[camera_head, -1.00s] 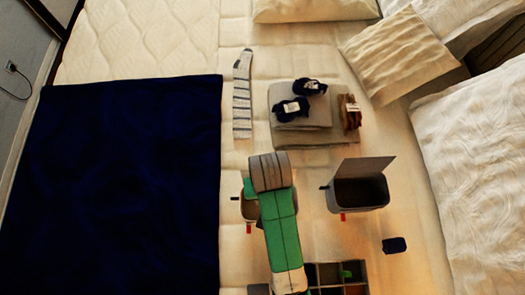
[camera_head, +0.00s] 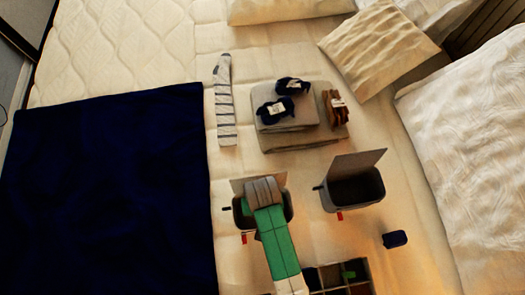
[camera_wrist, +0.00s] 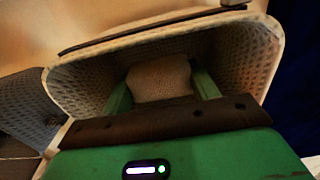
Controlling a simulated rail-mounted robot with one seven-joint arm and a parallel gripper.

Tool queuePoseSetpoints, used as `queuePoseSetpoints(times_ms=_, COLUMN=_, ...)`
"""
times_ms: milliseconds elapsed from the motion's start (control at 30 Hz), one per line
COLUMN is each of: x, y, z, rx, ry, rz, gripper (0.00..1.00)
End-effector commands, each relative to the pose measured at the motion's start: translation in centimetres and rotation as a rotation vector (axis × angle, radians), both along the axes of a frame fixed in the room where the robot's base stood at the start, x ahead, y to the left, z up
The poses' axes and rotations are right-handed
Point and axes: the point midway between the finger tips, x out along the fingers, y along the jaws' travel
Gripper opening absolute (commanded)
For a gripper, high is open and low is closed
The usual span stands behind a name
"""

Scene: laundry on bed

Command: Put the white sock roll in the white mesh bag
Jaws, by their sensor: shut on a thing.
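The white mesh bag (camera_head: 239,214) stands open on the bed in the head view, partly covered by my arm. In the wrist view its perforated wall (camera_wrist: 85,85) and pale rim surround my fingers. My gripper (camera_wrist: 161,80) is shut on the white sock roll (camera_wrist: 160,82), a pale knitted bundle between the two green fingers. The roll is within the bag's mouth; whether it touches the bottom I cannot tell. In the head view my brown gripper body hides the roll.
A dark open bag (camera_head: 352,194) with a raised lid stands to the right. A divided box (camera_head: 330,281) is at the bottom, beside my arm. A small navy item (camera_head: 395,239) lies at right. Folded grey cloth (camera_head: 287,138), a striped sock (camera_head: 225,105) and a navy blanket (camera_head: 105,190) lie around.

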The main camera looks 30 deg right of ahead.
Motion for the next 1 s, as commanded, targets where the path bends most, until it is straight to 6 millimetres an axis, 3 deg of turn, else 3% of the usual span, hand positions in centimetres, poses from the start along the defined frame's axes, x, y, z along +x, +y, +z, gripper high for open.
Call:
queuePoseSetpoints(times_ms=100, x=-0.1, y=0.0, z=-2.7, rx=0.001, ry=0.004, rz=0.000, gripper=0.38)
queuePoseSetpoints(times_ms=200, x=-0.1, y=0.0, z=-3.7, rx=0.001, ry=0.003, rz=0.000, gripper=0.38)
queuePoseSetpoints(times_ms=567, x=-0.1, y=0.0, z=-4.1, rx=0.001, ry=0.002, rz=0.000, gripper=0.38)
queuePoseSetpoints(times_ms=600, x=0.0, y=0.0, z=-4.1, rx=0.000, ry=0.001, rz=0.000, gripper=0.65)
queuePoseSetpoints(times_ms=700, x=0.0, y=0.0, z=-4.0, rx=0.000, ry=0.001, rz=0.000, gripper=0.81)
queuePoseSetpoints(times_ms=1000, x=-0.1, y=0.0, z=-3.6, rx=0.000, ry=0.001, rz=0.000, gripper=0.81)
